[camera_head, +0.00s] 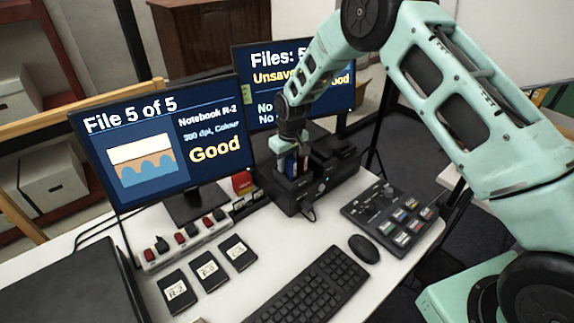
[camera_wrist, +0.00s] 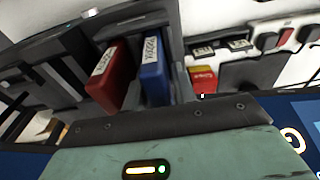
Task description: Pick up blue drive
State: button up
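The blue drive (camera_wrist: 154,72) stands upright in a dark dock (camera_head: 318,190), with a white label on its edge. A red drive (camera_wrist: 114,78) stands in the dock just left of it in the wrist view. My gripper points down over the dock, close above the drives.
Two monitors (camera_head: 160,150) stand behind and left of the dock. A power strip (camera_head: 187,241), a small red box (camera_head: 242,183) and labelled black cases (camera_head: 208,270) lie to the left. A keyboard (camera_head: 312,288), mouse (camera_head: 364,249) and button panel (camera_head: 392,217) are in front and right.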

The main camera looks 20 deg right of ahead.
grip_shut()
